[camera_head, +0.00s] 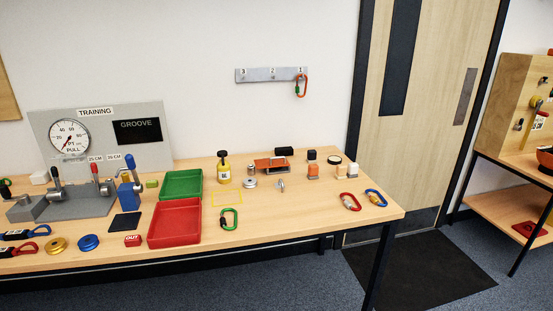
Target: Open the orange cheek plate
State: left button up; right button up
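The orange cheek plate (264,164) shows as a small flat orange piece toward the back of the wooden table, right of the yellow bottle. It sits on or against a dark and metal body; the exact way it is joined is too small to tell. A small silver cylinder stands just left of it, and a round silver part lies on the table in front. Neither of my grippers is in view.
The wooden table (300,222) holds a green tray (181,184), a red tray (174,223), a yellow bottle (223,170), a green carabiner (229,218) and a gauge panel (101,137). Red and blue carabiners lie near the right edge. The front right of the table is fairly clear.

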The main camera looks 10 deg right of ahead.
aim_at(275, 161)
jog(key=z, duration=0.6)
jog(key=i, duration=1.4)
jog(key=u, duration=0.75)
